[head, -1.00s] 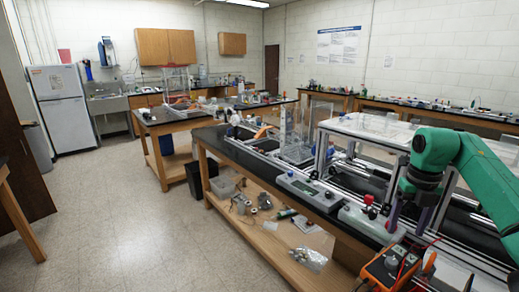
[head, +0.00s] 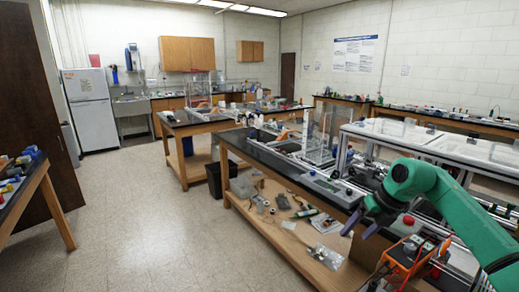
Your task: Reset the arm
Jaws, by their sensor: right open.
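My right arm, green, comes in from the right edge of the head view. My right gripper (head: 361,222) is at its end, with dark purple fingers spread apart and nothing seen between them. My left gripper is out of view.
An orange multimeter (head: 404,257) with leads lies right of my right gripper. The lower wooden shelf (head: 272,225) holds loose parts. The floor (head: 150,215) at left is clear.

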